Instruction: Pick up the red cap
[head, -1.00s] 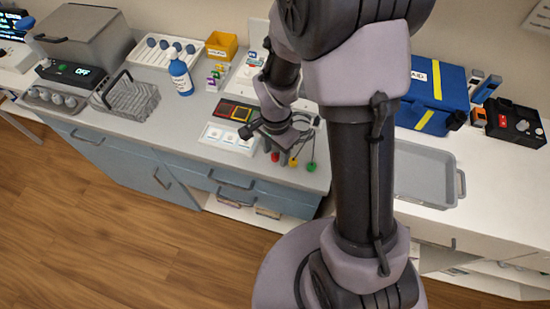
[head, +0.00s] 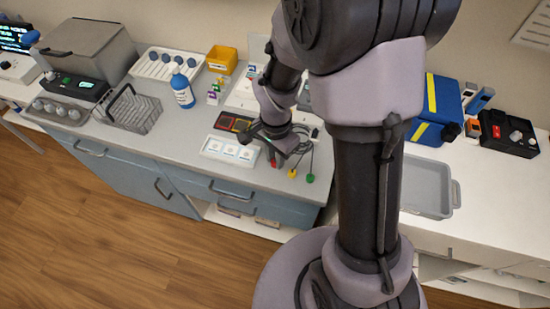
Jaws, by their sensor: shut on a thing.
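The red cap (head: 275,163) is a small red piece near the front edge of the grey counter in the head view. My gripper (head: 276,156) is shut on it from above, and its fingers hide part of the cap. The cap seems slightly above the counter, but the gap is too small to be sure.
A white tray with three round pads (head: 229,150) is just left of my gripper. A blue bottle (head: 182,91) and wire rack (head: 130,108) stand further left. A grey tray (head: 427,188) lies to the right, beyond my arm.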

